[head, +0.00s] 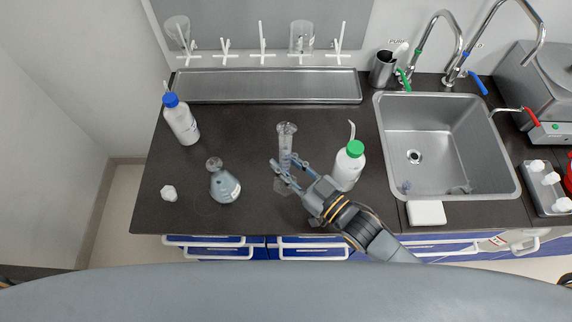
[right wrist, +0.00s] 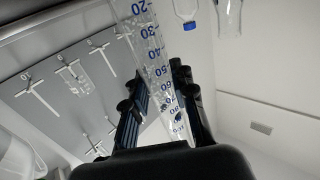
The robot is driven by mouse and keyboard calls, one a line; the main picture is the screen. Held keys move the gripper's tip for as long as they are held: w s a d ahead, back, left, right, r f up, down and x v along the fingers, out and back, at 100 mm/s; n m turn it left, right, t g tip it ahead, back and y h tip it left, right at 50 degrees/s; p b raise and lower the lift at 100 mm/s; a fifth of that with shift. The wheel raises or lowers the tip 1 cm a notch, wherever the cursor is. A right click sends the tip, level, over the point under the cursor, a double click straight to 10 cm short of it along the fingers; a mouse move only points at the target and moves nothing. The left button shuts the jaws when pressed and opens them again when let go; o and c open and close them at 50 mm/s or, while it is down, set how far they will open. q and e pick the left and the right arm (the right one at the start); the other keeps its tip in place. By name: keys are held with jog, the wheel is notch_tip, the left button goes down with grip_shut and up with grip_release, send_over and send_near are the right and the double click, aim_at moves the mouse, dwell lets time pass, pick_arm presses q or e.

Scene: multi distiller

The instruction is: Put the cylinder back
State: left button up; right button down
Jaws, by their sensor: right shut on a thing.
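The clear graduated cylinder (head: 286,137) is upright or nearly so over the dark bench, left of the green-capped bottle. My right gripper (head: 285,165) reaches in from the lower right and is shut on its middle. In the right wrist view, the cylinder (right wrist: 149,45) with blue numbers runs between the two dark fingers (right wrist: 165,100). I cannot tell whether its base touches the bench. My left gripper is not in view.
A wall rack (head: 263,55) of white pegs holds a beaker (head: 302,37) and another glass vessel (head: 177,30), above a metal tray (head: 268,87). A green-capped bottle (head: 350,167) stands close to my right gripper. A flask (head: 223,184) and blue-capped bottle (head: 182,122) stand left; the sink (head: 440,150) is right.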

jog(key=shift+f, duration=0.8)
jog(key=shift+f, duration=0.15)
jog(key=c, duration=1.1)
grip_release()
